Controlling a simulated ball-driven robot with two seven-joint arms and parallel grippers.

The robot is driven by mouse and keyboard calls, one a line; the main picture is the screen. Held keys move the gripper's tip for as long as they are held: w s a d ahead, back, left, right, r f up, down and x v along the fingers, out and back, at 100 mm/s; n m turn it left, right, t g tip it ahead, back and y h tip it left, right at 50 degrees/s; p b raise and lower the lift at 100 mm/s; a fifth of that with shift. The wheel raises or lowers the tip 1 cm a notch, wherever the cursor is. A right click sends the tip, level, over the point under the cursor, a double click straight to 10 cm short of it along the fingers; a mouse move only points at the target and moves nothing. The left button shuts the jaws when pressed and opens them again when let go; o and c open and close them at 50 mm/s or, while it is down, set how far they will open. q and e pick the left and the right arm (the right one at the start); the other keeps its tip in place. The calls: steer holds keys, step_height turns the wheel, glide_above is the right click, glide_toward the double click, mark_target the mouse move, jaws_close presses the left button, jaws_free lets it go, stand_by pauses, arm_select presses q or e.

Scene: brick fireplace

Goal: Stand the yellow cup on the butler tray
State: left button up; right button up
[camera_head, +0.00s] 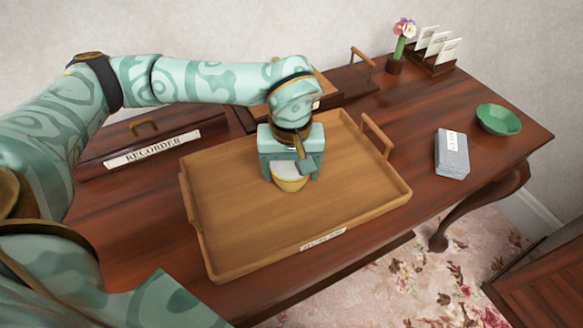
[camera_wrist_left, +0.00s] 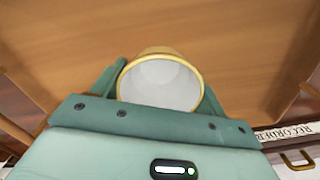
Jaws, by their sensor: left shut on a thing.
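The yellow cup (camera_head: 289,182) has a pale inside and is held between the fingers of my left gripper (camera_head: 292,168), over the middle of the butler tray. In the left wrist view the cup (camera_wrist_left: 160,80) sits between both fingers, its open rim facing the camera. The butler tray (camera_head: 235,238) is light wood with raised edges and a handle at its right end; it lies on the desk. The gripper hides part of the cup, and I cannot tell whether the cup's base touches the tray. My right gripper is not in view.
A dark box labelled RECORDER (camera_head: 150,145) stands left behind the tray. A grey block (camera_head: 452,153) and a green bowl (camera_head: 498,119) are on the desk at right. A flower pot (camera_head: 395,64) and a card rack (camera_head: 432,60) stand at the back right. The desk's right part has free room.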

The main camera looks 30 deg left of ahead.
mark_target(291, 163)
arm_select(q)
steer(key=o, duration=1.1)
steer(key=shift+f, duration=0.1)
steer(key=shift+c, duration=0.2)
step_height(291, 163, up, 12)
steer(key=p, duration=0.5)
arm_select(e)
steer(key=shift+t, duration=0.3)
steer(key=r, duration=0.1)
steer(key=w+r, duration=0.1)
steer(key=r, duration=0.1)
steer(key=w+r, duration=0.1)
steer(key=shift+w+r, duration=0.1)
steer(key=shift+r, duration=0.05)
